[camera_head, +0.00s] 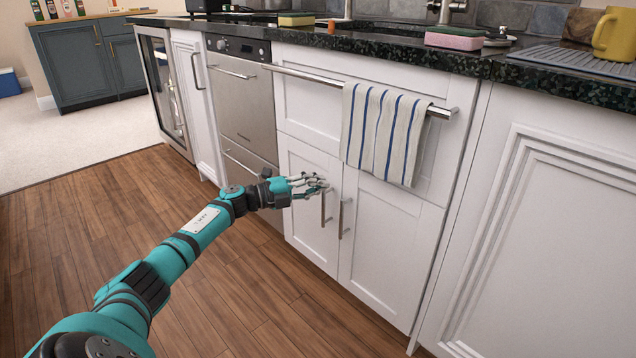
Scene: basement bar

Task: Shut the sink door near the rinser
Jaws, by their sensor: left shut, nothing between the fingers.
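Two white sink doors sit side by side under the counter, the left door (306,237) and the right door (385,250). Each has an upright metal bar handle, the left handle (324,208) and the right handle (342,218), near the line where they meet. Both doors look flush or nearly flush with the cabinet; a small gap is hard to tell. My left gripper (318,186) is shut and empty, in front of the left door by the top of its handle. Whether it touches cannot be told. My right gripper is out of view.
A striped towel (385,130) hangs on a metal rail (350,88) above the doors. A steel dishwasher (243,100) stands to the left. Sponges (455,38), a drying mat (575,58) and a yellow mug (615,35) are on the dark counter. Wooden floor (110,215) lies clear in front.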

